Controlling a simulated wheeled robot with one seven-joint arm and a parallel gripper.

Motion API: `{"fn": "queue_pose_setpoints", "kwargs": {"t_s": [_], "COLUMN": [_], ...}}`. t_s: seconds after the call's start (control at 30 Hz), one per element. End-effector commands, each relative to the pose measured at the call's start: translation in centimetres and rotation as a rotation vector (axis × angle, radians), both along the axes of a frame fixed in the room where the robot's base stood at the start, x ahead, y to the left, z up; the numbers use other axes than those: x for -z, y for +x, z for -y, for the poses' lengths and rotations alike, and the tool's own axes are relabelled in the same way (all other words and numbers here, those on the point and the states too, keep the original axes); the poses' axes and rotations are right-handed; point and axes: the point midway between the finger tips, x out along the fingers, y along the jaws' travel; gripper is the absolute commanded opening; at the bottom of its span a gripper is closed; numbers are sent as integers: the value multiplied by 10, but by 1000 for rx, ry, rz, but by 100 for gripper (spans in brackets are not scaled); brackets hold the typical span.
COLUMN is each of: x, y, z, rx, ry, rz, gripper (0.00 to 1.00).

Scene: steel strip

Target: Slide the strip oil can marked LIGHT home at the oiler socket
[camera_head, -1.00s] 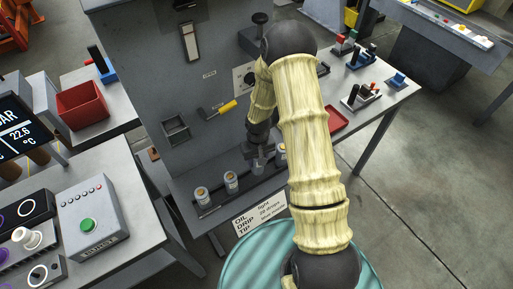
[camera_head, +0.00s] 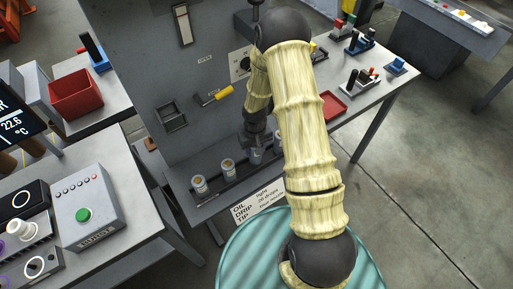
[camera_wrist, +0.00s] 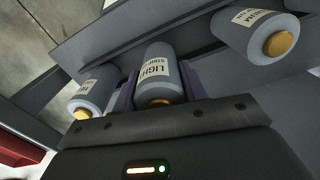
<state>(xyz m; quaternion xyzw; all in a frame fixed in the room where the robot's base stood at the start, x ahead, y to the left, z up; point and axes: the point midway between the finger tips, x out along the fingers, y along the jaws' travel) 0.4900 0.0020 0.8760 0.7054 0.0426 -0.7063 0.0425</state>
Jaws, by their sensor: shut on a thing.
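The grey can marked LIGHT (camera_wrist: 158,75) stands between my gripper's purple fingers (camera_wrist: 158,90) in the wrist view, its label and yellow end showing. My gripper is shut on it. In the head view my gripper (camera_head: 257,152) is low over the can rack (camera_head: 235,182), right of two pale cans, and my arm hides much of the can there. I cannot tell the oiler socket for sure; a square dark recess (camera_head: 172,118) shows on the grey panel.
In the wrist view one can (camera_wrist: 92,92) is close on the left and another (camera_wrist: 258,35) on the right. In the head view two cans (camera_head: 199,185) (camera_head: 228,169) stand in the rack. A yellow-handled lever (camera_head: 215,95) sticks out of the panel above.

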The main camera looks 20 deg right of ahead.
Motion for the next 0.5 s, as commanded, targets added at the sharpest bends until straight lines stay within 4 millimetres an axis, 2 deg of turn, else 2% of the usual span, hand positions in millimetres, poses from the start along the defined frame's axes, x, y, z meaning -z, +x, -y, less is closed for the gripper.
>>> {"fn": "queue_pose_setpoints", "kwargs": {"t_s": [0.5], "x": [28], "y": [0], "z": [2], "rx": [2], "ry": [-1], "rz": [1], "gripper": [16]}}
